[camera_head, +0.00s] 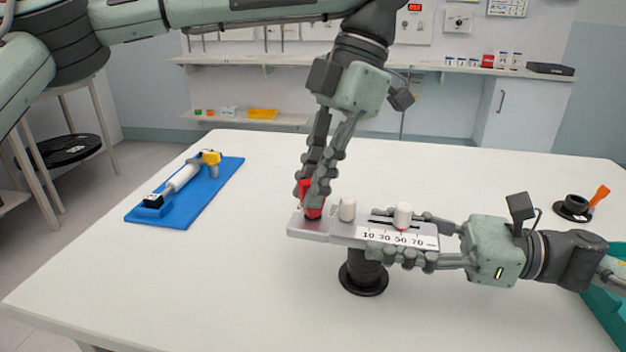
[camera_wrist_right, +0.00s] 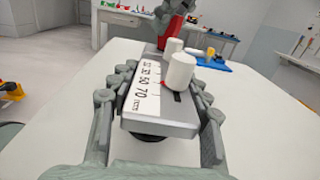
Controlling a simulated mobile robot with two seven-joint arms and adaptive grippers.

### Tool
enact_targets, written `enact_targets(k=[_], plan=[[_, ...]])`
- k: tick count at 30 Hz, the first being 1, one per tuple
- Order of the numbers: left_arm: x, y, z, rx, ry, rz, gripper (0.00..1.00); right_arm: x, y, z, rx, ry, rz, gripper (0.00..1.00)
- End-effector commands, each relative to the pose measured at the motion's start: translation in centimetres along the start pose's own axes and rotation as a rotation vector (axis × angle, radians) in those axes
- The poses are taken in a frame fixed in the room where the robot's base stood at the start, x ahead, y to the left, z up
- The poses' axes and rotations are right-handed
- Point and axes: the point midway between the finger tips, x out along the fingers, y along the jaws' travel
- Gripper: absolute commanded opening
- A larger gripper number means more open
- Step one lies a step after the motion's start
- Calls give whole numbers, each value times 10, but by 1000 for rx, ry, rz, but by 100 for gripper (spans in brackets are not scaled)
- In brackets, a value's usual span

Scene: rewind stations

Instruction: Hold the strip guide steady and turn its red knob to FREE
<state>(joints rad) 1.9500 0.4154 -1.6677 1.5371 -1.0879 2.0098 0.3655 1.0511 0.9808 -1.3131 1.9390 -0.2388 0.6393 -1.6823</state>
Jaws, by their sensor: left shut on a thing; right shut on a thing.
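The strip guide (camera_head: 340,237) is a silver bar on a black round foot, standing on the white table. It carries a scale marked 10 30 50 70 and two white cylinders. Its red knob (camera_head: 310,198) is at the left end. My left gripper (camera_head: 314,190) comes from above and is shut on the red knob, hiding part of it. My right gripper (camera_head: 410,240) is shut on the right end of the guide, one finger along each long side. In the right wrist view the guide (camera_wrist_right: 160,118) lies between the fingers, with the knob (camera_wrist_right: 170,27) at the far end. The knob's setting cannot be read.
A blue tray (camera_head: 215,192) with a white and yellow tool lies at the left of the table. A black holder with an orange-handled item (camera_head: 575,205) stands at the right. A teal bin (camera_head: 606,312) is at the lower right edge. The front table is clear.

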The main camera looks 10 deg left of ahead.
Motion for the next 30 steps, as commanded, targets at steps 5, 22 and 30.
enact_targets(k=[5, 22, 30], plan=[[-1, 0, -1, 13, 0, 8, 0, -1, -1, -1, 2, 2, -3, 5], [0, 0, 0, 14, 0, 7, 22, -1, 0, -1, 1, 2, -2, 5], [-11, 0, 0, 13, 0, 9, 22, 0, 0, -1, 1, 2, -1, 5]])
